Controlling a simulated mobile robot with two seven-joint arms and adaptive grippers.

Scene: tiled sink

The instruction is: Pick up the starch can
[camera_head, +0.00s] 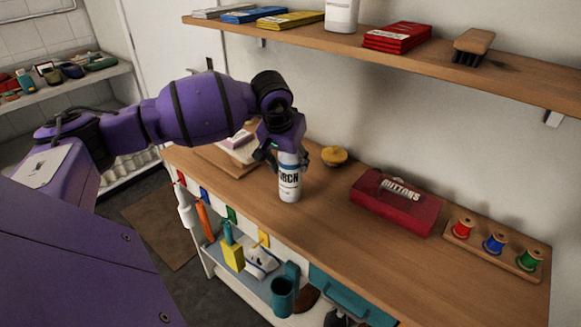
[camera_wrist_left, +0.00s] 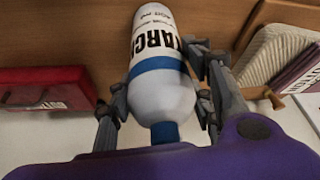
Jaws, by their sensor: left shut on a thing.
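The starch can (camera_head: 289,181) is white with a blue band and black lettering. It stands upright on the wooden worktop (camera_head: 330,205), and I cannot tell whether its base touches the wood. My left gripper (camera_head: 281,150) reaches down over its top and is shut on it. In the left wrist view the can (camera_wrist_left: 158,75) lies between the two fingers of the left gripper (camera_wrist_left: 160,100), one on each side. The fingers hide part of the can's top in the head view. My right gripper is not in view.
A red buttons box (camera_head: 395,203) and a rack of thread spools (camera_head: 493,247) stand to the right. A yellow round object (camera_head: 334,156) sits behind the can. A shelf (camera_head: 400,55) with packets and a brush (camera_head: 473,46) overhangs the back. The worktop's front edge is close.

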